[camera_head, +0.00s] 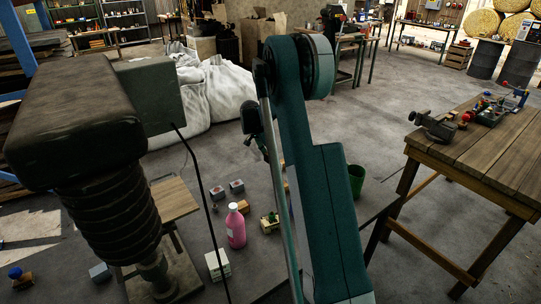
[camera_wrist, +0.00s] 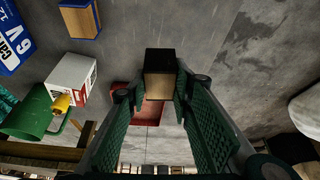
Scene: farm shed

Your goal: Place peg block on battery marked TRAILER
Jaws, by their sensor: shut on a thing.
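In the wrist view my gripper (camera_wrist: 161,88) is shut on a wooden block with a black face (camera_wrist: 160,61), which sits between the green fingertips. I take it for the peg block; no peg can be made out. At the upper left of that view lies a blue box with white lettering including "9V" (camera_wrist: 14,42), perhaps a battery. In the head view two small grey boxes, one on the left (camera_head: 217,193) and one on the right (camera_head: 237,187), could be batteries. The word TRAILER cannot be read anywhere. My arm hides the gripper in the head view.
In the wrist view a white and red box (camera_wrist: 73,76), a green container (camera_wrist: 32,120) and a blue and yellow block (camera_wrist: 80,19) lie left. A red surface (camera_wrist: 149,112) shows behind the held block.

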